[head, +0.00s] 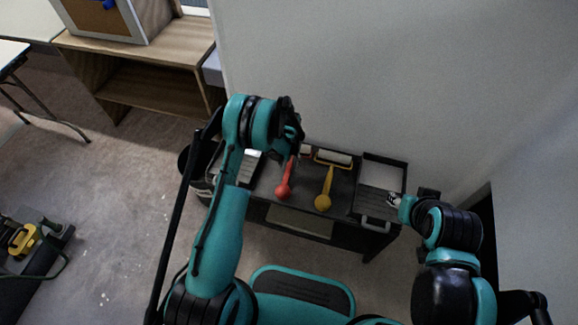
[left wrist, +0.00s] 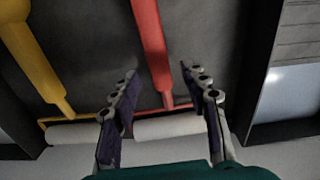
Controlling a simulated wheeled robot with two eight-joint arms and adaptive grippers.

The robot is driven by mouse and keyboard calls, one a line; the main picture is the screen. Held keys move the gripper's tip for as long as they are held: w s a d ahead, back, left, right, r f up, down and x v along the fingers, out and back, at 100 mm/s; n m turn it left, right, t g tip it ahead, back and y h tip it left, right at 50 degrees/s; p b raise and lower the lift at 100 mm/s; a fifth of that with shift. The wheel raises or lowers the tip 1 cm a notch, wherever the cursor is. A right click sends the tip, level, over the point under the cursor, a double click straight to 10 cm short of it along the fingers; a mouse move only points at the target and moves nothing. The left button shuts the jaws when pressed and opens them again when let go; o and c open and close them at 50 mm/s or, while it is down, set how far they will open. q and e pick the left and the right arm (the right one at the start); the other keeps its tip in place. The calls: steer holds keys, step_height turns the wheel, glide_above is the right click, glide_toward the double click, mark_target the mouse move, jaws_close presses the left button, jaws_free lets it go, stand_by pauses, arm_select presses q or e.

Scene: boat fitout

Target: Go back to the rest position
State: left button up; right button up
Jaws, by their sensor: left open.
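My left gripper (head: 297,142) is above the dark workbench or cart (head: 345,225), by the far end of a red-handled paint roller (head: 285,184). In the left wrist view the left gripper (left wrist: 158,76) has its two fingers spread apart with nothing held between them. The red handle (left wrist: 151,45) runs below and between the fingers, and the white roller sleeve (left wrist: 170,126) lies partly hidden behind them. My right gripper (head: 394,200) shows only in small part at the cart's right end, and its jaws cannot be made out.
A yellow-handled roller (head: 325,190) lies right of the red one. A paint tray (head: 384,172) stands at the cart's right end. A wall (head: 400,80) rises behind. A wooden shelf (head: 150,75) stands at the back left. Floor (head: 110,200) is open to the left.

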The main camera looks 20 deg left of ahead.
arm_select(q)
step_height(320, 180, up, 10)
steer(key=shift+f, duration=0.25)
steer(key=shift+r, duration=0.1)
steer(key=s+r+t, duration=0.2)
steer(key=s+r, duration=0.2)
steer(key=r, duration=0.6)
steer(key=s+r+t, duration=0.1)
steer(key=s+r, duration=0.3)
steer(key=r, duration=0.6)
steer(key=s+r+t, duration=0.2)
steer(key=s+r, duration=0.1)
steer(key=s, duration=0.5)
steer(key=s+a+r+t, duration=0.1)
steer(key=s+r+t, duration=0.1)
steer(key=s, duration=0.7)
steer(key=shift+r+m, duration=0.3)
steer(key=shift+r, duration=0.35)
steer(key=shift+s, duration=0.1)
